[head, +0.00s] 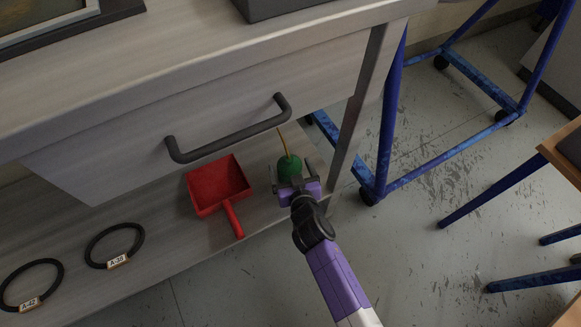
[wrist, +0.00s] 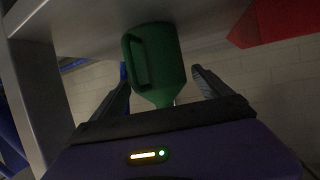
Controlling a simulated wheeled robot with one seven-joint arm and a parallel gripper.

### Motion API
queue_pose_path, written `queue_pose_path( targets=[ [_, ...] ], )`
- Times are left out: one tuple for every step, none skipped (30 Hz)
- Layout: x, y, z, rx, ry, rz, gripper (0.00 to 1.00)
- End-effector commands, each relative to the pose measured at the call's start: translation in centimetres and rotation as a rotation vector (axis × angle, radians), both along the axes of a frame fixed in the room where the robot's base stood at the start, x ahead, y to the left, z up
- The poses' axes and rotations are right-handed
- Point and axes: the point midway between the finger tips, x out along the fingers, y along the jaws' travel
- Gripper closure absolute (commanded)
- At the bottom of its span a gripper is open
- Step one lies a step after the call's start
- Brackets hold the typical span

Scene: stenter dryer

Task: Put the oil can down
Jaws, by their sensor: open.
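The green oil can (head: 289,168) with a thin yellowish spout is on the lower shelf (head: 160,240), below the drawer handle. In the wrist view, which looks upside down, the can (wrist: 158,55) shows its side handle, and its base appears to meet the shelf surface. The can looks upright. My gripper (head: 292,179) is open, with one finger on each side of the can. In the wrist view, gaps show between the can and the fingers of my gripper (wrist: 162,85). The near part of the can is partly hidden by my gripper in the head view.
A red dustpan (head: 218,184) lies on the shelf just left of the can. Two black rings with tags (head: 114,246) (head: 31,287) lie farther left. The drawer handle (head: 228,130) juts out above. A table leg (head: 366,110) and blue frame (head: 391,110) stand to the right.

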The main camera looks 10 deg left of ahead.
Motion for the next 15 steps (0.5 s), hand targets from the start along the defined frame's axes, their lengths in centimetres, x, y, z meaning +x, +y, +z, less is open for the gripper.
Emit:
queue_pose_path(
  targets=[
    [-0.6, -0.2, 0.5, 0.001, 0.002, -0.001, 0.12],
    [-1.0, -0.3, 0.7, 0.001, 0.002, -0.001, 0.12],
    [-1.6, -0.6, 1.0, 0.003, 0.003, -0.002, 0.12],
    [-2.1, -0.7, 1.3, 0.003, 0.004, -0.003, 0.12],
    [-2.6, -0.9, 1.6, 0.002, 0.003, -0.002, 0.12],
    [-3.4, -1.2, 1.9, 0.002, 0.005, -0.002, 0.12],
    [-3.9, -1.4, 2.2, 0.001, 0.004, -0.002, 0.12],
    [-4.5, -1.5, 2.4, 0.002, 0.005, -0.002, 0.12],
    [-5.3, -1.8, 2.8, 0.003, 0.004, -0.002, 0.12],
    [-5.8, -2.0, 3.1, 0.002, 0.003, -0.002, 0.12],
    [-6.4, -2.2, 3.2, 0.002, 0.004, -0.001, 0.12],
    [-7.0, -2.4, 3.5, 0.001, 0.004, -0.002, 0.12],
    [-7.5, -2.6, 3.7, 0.002, 0.004, -0.002, 0.12],
    [-7.9, -2.7, 3.9, 0.002, 0.004, -0.001, 0.12],
    [-8.5, -2.9, 4.1, 0.002, 0.003, -0.001, 0.12]
  ],
)
